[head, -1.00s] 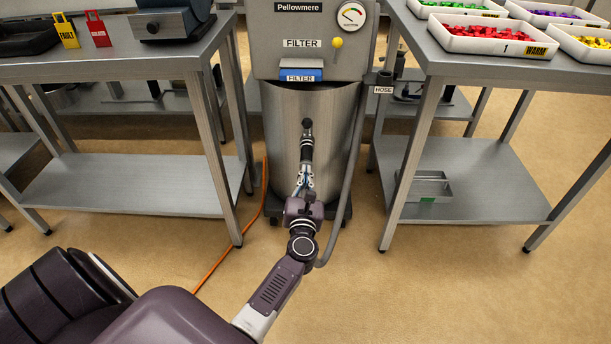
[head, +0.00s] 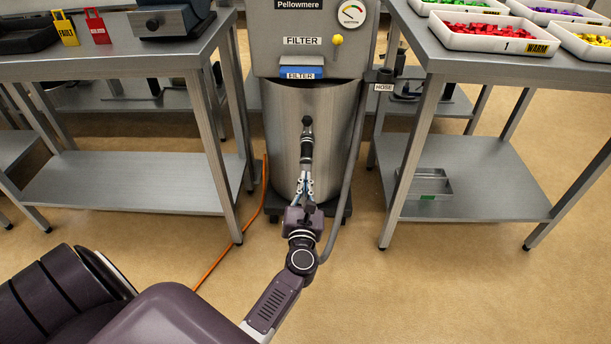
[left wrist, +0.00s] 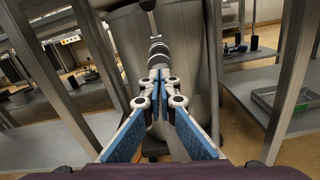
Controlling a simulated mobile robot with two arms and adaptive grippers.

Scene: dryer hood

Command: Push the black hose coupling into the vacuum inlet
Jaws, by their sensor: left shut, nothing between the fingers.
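The black hose coupling (head: 307,149), with pale rings, stands out from the front of the steel vacuum drum (head: 284,130). Its far end meets a dark fitting at the drum's front, which looks like the inlet (head: 307,122); how deep it sits I cannot tell. The coupling also shows in the left wrist view (left wrist: 158,52), straight ahead of the fingers. My left gripper (head: 305,180) is shut and empty, its fingertips (left wrist: 160,76) at or just short of the coupling's near end. Whether they touch it is unclear. My right gripper is not in view.
A grey hose (head: 352,150) runs down the drum's right side. Steel tables stand left (head: 130,66) and right (head: 480,66), with legs close to the drum. An orange cable (head: 222,255) lies on the floor to the left. The floor in front is clear.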

